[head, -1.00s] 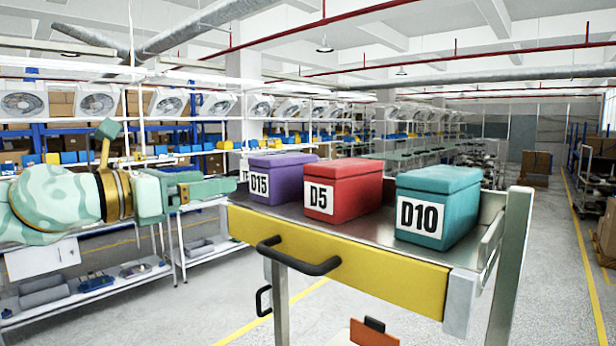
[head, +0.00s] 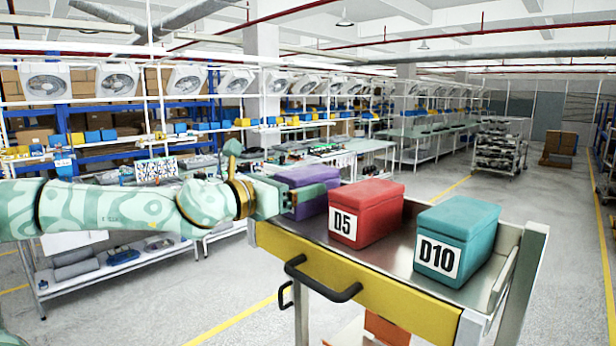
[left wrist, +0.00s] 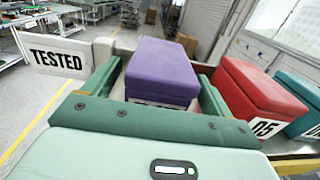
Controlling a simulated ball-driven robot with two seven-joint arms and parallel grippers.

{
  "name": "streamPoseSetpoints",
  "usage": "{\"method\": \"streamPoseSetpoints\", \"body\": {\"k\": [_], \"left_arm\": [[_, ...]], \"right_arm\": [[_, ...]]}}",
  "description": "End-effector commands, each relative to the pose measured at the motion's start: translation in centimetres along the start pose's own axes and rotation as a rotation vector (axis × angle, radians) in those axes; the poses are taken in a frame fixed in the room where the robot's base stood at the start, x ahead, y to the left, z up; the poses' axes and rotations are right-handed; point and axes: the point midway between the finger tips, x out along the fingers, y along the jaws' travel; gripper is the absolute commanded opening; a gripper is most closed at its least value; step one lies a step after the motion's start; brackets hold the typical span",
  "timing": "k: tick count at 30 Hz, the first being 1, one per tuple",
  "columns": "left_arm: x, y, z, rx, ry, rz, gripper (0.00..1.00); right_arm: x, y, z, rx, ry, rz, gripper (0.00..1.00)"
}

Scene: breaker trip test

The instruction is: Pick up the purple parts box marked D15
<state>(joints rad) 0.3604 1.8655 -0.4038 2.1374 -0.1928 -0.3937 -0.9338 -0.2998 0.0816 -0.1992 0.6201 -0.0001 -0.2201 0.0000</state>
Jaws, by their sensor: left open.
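The purple parts box (head: 306,174) stands on the cart's metal top, leftmost of three lidded boxes in the head view. My left gripper (head: 312,195) is open at the box, and its near finger crosses in front of it, hiding the D15 label. In the left wrist view, the purple box (left wrist: 162,68) sits between the two green fingers of my left gripper (left wrist: 158,76), one along each side. Only a strip of its white label shows there. I cannot tell whether either finger touches it. My right gripper is not in view.
A red box marked D5 (head: 366,212) stands close right of the purple one, and the right finger lies between them. A teal box marked D10 (head: 457,240) is further right. The cart has a black handle (head: 322,283). A TESTED sign (left wrist: 56,57) stands left of the gripper.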

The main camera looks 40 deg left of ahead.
Motion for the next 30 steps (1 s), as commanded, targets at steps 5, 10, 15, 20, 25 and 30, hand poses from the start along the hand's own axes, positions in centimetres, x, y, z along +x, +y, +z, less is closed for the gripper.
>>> {"method": "streamPoseSetpoints", "body": {"k": [5, 10, 15, 20, 25, 30], "left_arm": [[1.5, -0.1, 0.0, 0.002, 0.005, -0.002, 0.85], [2.1, 0.0, 0.1, 0.001, 0.001, 0.0, 0.85], [2.1, 0.0, 0.0, 0.001, 0.0, 0.0, 0.85], [2.1, 0.0, 0.0, 0.001, 0.0, 0.0, 0.63], [2.1, 0.0, 0.1, 0.002, -0.002, 0.0, 0.28], [2.1, 0.0, 0.1, 0.002, -0.002, 0.0, 0.28]], "right_arm": [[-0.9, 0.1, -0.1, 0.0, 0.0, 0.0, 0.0], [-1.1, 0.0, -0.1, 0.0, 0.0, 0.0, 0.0], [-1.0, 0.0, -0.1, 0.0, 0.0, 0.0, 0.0], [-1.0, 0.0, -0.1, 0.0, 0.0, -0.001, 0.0], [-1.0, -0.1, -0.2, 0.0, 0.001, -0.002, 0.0], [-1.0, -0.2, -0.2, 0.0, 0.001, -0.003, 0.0]]}}
